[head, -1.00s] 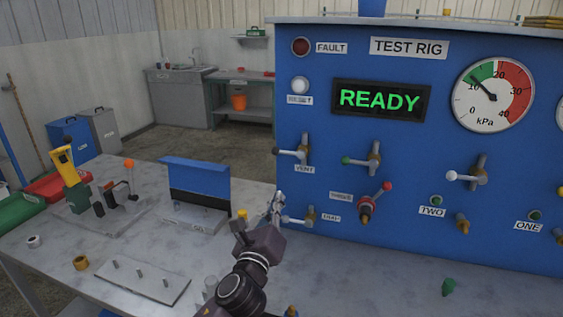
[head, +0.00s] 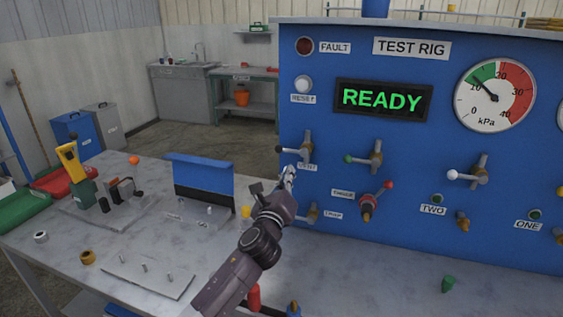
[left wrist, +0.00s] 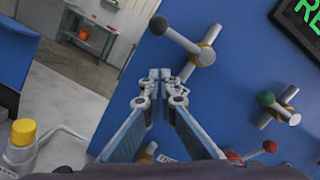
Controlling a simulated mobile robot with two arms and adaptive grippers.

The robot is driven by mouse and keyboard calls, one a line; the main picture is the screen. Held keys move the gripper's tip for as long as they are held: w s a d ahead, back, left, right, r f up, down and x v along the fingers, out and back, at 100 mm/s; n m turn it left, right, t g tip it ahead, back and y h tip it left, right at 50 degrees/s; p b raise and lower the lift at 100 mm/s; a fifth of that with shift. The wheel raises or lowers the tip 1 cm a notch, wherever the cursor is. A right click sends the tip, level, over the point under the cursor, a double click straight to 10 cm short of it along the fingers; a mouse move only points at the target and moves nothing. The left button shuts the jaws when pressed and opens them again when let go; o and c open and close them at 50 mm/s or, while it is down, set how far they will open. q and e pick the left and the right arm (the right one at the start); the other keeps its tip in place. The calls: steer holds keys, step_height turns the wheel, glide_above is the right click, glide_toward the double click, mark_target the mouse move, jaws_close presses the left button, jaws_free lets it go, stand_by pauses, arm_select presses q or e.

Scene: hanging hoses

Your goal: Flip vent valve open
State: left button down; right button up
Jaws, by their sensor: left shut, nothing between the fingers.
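The vent valve (head: 304,148) is on the blue test rig panel in the head view. Its lever points left, roughly level, and ends in a black knob. The VENT label below it is partly covered by my gripper. In the left wrist view the vent valve's black knob (left wrist: 158,25) and grey lever show above the fingertips. My left gripper (head: 290,173) is shut and empty, just below the vent lever in the head view. Its closed fingertips also show in the left wrist view (left wrist: 160,75), apart from the knob in the picture. My right gripper is not in view.
A green-knobbed valve (head: 374,157) and a red-knobbed valve (head: 370,205) are right of the vent valve. A white-knobbed valve (head: 470,174) is farther right. A blue upright plate (head: 202,180) stands on the grey bench (head: 345,278) left of my arm.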

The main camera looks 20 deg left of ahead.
mark_target(290, 150)
arm_select(q)
steer(key=a+r, duration=0.1)
steer(key=a+r+p, duration=0.1)
steer(key=r, duration=0.1)
steer(key=shift+w, duration=0.1)
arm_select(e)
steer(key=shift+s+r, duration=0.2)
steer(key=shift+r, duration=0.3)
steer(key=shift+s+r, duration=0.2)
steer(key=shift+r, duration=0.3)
arm_select(q)
steer(key=shift+a, duration=0.1)
